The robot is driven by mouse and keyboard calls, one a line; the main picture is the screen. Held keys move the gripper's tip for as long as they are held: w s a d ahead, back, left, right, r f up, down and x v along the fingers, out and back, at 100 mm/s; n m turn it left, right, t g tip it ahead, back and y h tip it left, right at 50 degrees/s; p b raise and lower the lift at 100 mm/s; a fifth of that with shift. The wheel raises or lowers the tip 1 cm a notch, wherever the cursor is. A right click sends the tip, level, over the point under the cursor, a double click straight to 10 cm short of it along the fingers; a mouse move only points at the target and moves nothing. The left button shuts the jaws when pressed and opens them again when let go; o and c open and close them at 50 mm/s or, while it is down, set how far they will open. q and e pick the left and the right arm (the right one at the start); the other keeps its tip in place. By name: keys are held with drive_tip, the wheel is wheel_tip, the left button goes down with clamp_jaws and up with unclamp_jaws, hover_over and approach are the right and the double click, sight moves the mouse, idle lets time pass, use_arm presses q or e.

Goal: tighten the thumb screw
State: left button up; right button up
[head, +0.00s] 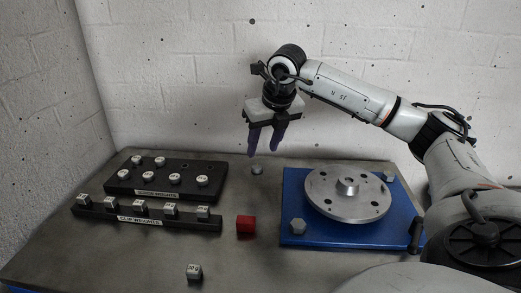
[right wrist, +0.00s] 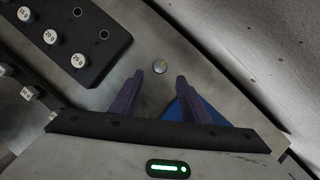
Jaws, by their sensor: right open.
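My right gripper (head: 264,151) hangs open and empty above the back of the bench, fingers pointing down. It also shows open in the right wrist view (right wrist: 170,77). A small round grey metal piece (head: 257,169) lies on the bench below the fingertips; in the right wrist view it (right wrist: 173,69) appears just past them. I cannot tell whether it is the thumb screw. The silver rotor (head: 347,194), a disc with a hub and holes, sits on a blue plate (head: 292,183). Grey hex-shaped knobs stand at its front left (head: 297,227) and back right (head: 389,177). My left gripper is out of view.
A black rack (head: 122,184) of round weights and a black strip (head: 95,209) of clip weights stand at left. A red block (head: 245,225) and a loose grey weight block (head: 194,272) lie on the bench (head: 130,258). White walls enclose the back and left.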

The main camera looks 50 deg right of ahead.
drive_tip(key=v, duration=0.2)
drive_tip(key=shift+s+r, duration=0.15)
drive_tip(key=shift+r, duration=0.2)
idle(0.4)
